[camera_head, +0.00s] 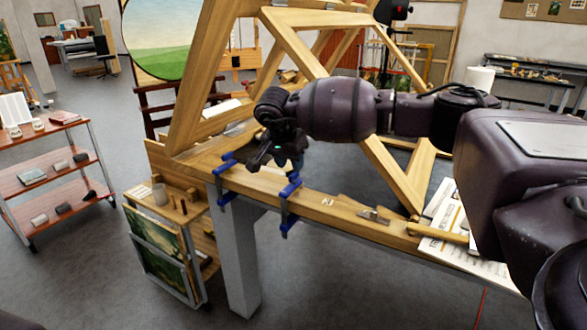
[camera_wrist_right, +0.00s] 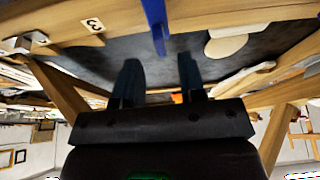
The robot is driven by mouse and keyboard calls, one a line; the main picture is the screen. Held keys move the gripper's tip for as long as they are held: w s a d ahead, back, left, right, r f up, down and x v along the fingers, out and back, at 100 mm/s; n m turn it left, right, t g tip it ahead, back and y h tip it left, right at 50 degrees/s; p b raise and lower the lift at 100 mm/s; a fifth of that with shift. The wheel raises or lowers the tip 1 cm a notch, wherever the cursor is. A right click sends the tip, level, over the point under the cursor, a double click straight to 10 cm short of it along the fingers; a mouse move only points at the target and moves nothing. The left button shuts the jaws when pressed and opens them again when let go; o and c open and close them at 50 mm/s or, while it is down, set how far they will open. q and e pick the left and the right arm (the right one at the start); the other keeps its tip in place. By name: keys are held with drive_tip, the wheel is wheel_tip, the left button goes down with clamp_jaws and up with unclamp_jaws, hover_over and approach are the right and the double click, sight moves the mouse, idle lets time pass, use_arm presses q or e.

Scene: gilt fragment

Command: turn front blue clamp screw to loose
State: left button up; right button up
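Two blue clamps grip the edge of the wooden bench frame in the head view: one on the left (camera_head: 226,185) and one nearer the camera (camera_head: 289,208). Which of them is the task's front clamp is not certain. My right gripper (camera_head: 276,160) is just above the bench, close to the upper ends of the clamps, and partly hides the area between them. In the right wrist view the gripper (camera_wrist_right: 160,82) has its two fingers apart with nothing between them. A blue clamp bar (camera_wrist_right: 155,24) lies ahead of the fingertips, apart from them. My left gripper is out of view.
A small cart (camera_head: 168,205) stands left of the bench leg. A red shelf trolley (camera_head: 50,150) is far left.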

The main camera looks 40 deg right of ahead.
drive_tip(key=v, duration=0.7)
drive_tip(key=shift+p, duration=0.45)
